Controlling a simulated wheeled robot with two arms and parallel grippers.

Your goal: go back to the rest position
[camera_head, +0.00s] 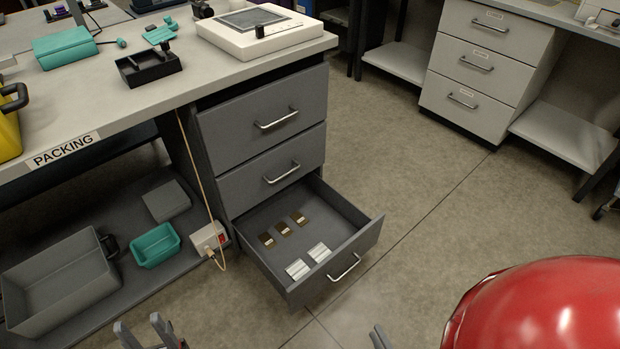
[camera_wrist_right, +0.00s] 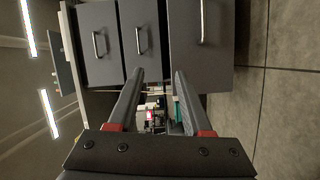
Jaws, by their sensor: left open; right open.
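My left gripper (camera_head: 142,328) shows at the bottom edge of the head view, its two fingers apart and empty, in front of the grey drawer unit. My right gripper shows in the head view only as a grey fingertip at the bottom edge, left of a red dome. In the right wrist view my right gripper (camera_wrist_right: 159,78) is open, with nothing between its fingers, facing the grey drawer fronts. The bottom drawer (camera_head: 365,240) stands pulled out, apart from both grippers. It holds three small brown pieces (camera_head: 283,229) and two whitish packets (camera_head: 319,252).
The packing bench (camera_head: 100,95) carries a black tray (camera_head: 149,68), teal items and a white block (camera_head: 232,44). Its lower shelf holds a grey bin (camera_head: 58,288) and a teal tub (camera_head: 155,245). A red dome (camera_head: 560,305) fills the lower right. The floor (camera_head: 440,190) between is clear.

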